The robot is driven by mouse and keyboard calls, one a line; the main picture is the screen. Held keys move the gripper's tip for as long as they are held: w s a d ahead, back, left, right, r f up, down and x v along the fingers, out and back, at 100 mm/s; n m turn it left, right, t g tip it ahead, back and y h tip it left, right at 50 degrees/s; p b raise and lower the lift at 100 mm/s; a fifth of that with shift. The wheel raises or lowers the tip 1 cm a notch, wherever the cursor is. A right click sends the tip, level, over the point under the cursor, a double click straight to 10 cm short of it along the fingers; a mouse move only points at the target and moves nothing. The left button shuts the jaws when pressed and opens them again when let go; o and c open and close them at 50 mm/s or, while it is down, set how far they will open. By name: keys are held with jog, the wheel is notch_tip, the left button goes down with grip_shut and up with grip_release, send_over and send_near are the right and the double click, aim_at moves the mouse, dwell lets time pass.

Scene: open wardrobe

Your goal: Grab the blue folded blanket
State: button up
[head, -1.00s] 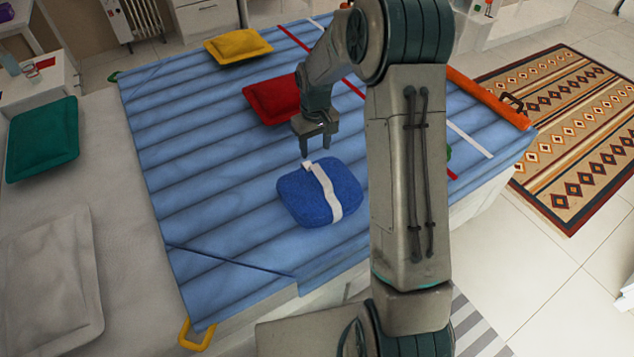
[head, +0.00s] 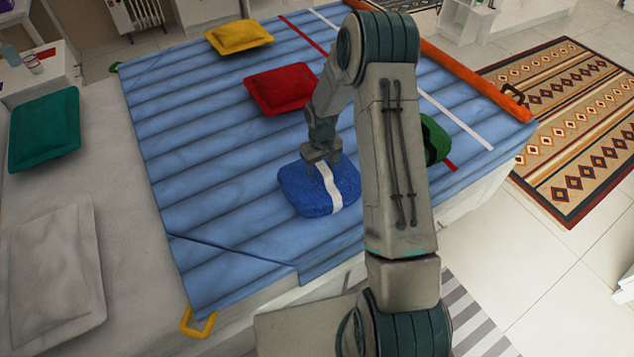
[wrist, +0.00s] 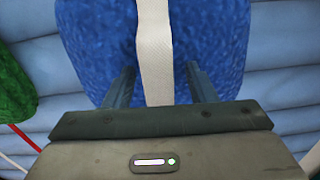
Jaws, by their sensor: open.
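The blue folded blanket (head: 300,192) lies on the light-blue ribbed mat, with a white strap (head: 331,190) around its middle. My gripper (head: 322,168) is right at the blanket's upper part, pointing down. In the wrist view the blue blanket (wrist: 100,45) fills the middle, and the white strap (wrist: 155,60) runs between the fingers. My gripper (wrist: 158,85) is open, one finger on each side of the strap. The fingertips overlap the blue fabric; I cannot tell how deep they press in.
The ribbed mat (head: 190,150) covers the bed. A red cushion (head: 280,88) and a yellow cushion (head: 238,37) lie farther back. A green item (head: 436,140) is partly hidden behind my arm; it also shows in the wrist view (wrist: 14,90). Teal (head: 44,130) and white (head: 52,262) pillows lie left.

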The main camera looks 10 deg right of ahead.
grip_shut()
jog(key=shift+r, duration=0.15)
